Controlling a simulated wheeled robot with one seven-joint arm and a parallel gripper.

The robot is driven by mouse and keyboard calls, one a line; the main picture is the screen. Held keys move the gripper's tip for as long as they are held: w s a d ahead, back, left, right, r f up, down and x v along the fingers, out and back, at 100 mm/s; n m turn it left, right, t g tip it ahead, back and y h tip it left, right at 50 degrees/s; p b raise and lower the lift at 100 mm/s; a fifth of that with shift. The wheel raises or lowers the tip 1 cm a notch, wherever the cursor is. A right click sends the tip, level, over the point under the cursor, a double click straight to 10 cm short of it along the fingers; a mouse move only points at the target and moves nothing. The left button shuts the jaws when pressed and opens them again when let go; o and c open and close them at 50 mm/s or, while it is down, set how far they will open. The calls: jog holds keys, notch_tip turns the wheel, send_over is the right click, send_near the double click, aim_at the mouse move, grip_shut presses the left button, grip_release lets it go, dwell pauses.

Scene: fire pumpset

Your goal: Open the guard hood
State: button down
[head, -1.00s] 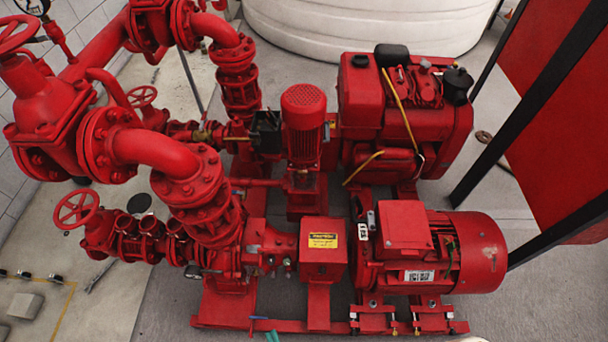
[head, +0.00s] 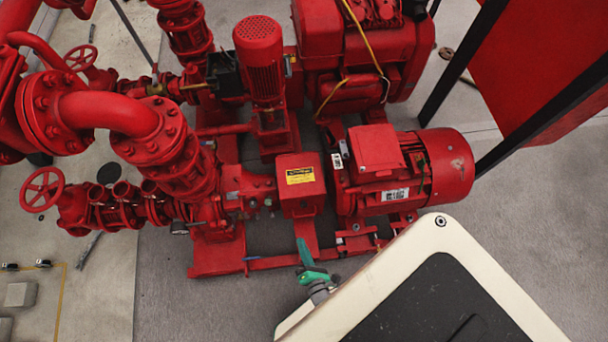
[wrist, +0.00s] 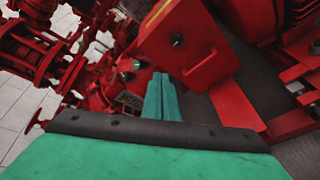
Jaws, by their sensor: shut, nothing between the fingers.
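The guard hood (head: 299,183) is a red box with a yellow warning label, between the pump and the motor. In the head view it sits upright and looks closed over the coupling. My gripper (head: 303,246) is green, shut and empty, in front of and below the hood. Its fingers (wrist: 160,80) point toward the hood's left lower side in the wrist view. I cannot tell whether they touch it.
The red motor (head: 405,170) stands right of the hood and the flanged pump pipes (head: 165,150) stand left. The red base frame (head: 215,258) runs underneath. A black post (head: 465,60) and red panel (head: 545,65) stand at right.

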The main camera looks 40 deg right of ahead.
jog(key=w+d+f+n, duration=0.3)
jog(key=d+f+n, duration=0.1)
jog(key=f+n, duration=0.25)
send_near(297, 207)
jog(key=shift+m+g+h, duration=0.3)
jog(key=shift+m+h, duration=0.05)
jog(key=shift+h, duration=0.05)
jog(key=x, duration=0.5)
jog(key=shift+a, duration=0.3)
jog(key=shift+s+r, duration=0.15)
jog(key=shift+s+d+r, duration=0.15)
jog(key=shift+d+r, duration=0.15)
jog(key=shift+r, duration=0.55)
jog(key=shift+s+d+r, duration=0.15)
jog(key=shift+d+r, duration=0.15)
jog(key=shift+r, duration=0.5)
